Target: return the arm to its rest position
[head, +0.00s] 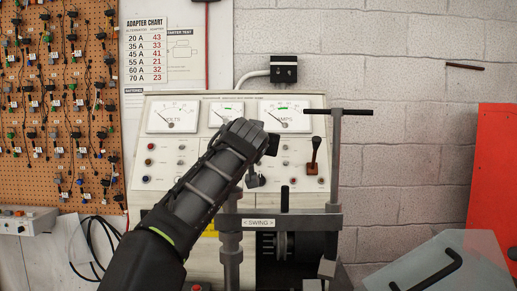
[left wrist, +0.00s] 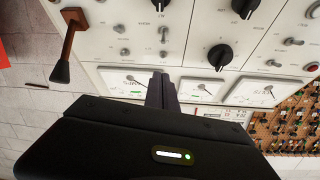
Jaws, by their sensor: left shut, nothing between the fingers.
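My left arm reaches in from the lower left of the head view, its forearm crossing in front of the test bench panel (head: 160,165). My left gripper shows in the left wrist view (left wrist: 161,88), its dark fingers together and empty. It points toward the panel's row of meters, which looks inverted there. In the head view the wrist largely hides the gripper, and I cannot tell its exact gap to the panel. My right gripper is in neither view.
A lever (head: 313,160) stands on the panel's right side. A T-handled post (head: 336,150) and the swing clamp frame (head: 300,221) rise in front. A pegboard (head: 60,110) of parts hangs left. A red cabinet (head: 497,165) is at right.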

